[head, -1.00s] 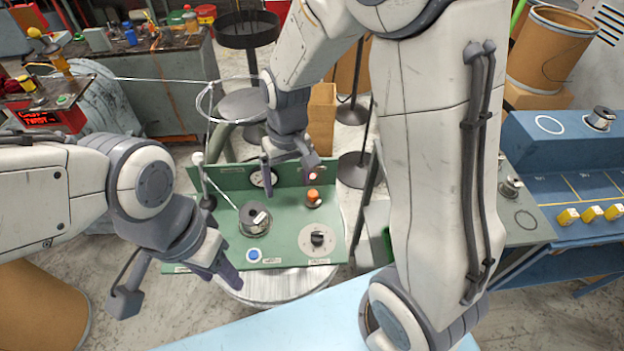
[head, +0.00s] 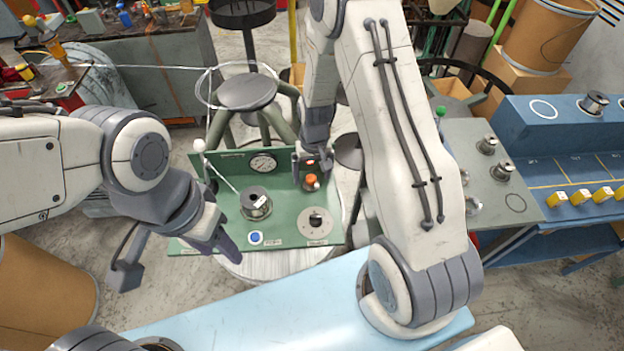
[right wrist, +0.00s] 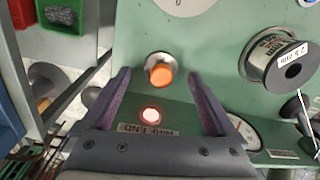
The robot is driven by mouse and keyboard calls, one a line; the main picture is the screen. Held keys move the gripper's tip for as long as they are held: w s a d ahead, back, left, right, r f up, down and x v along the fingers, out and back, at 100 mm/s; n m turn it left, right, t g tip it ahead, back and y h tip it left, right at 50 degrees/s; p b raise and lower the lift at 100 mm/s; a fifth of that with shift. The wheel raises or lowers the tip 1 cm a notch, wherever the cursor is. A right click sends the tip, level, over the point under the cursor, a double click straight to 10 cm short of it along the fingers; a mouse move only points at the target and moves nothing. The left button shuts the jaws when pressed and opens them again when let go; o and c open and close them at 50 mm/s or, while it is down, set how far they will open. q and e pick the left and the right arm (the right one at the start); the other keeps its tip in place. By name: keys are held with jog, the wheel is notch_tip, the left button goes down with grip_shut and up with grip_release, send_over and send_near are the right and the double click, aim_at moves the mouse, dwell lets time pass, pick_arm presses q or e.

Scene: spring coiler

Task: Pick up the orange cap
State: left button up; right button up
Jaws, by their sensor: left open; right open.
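The orange cap (head: 311,180) sits on a metal collar on the green panel. In the right wrist view the cap (right wrist: 160,74) lies just ahead of and between the fingertips, with a gap on each side. My right gripper (head: 311,168) is open and empty behind the cap; its two purple-grey fingers frame the right wrist view (right wrist: 160,88). My left gripper (head: 222,245) is open and empty over the panel's front left, away from the cap.
A spool (head: 255,204), a blue button (head: 255,237) and a round dial plate (head: 318,239) are on the panel. A gauge (head: 262,163) is on its upright back. A red lamp (right wrist: 151,114) glows near the cap. A blue bench (head: 573,150) stands at right.

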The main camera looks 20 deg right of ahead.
notch_tip(320, 180, down, 2)
jog(key=c, duration=1.5)
grip_shut()
jog(key=shift+r, duration=0.1)
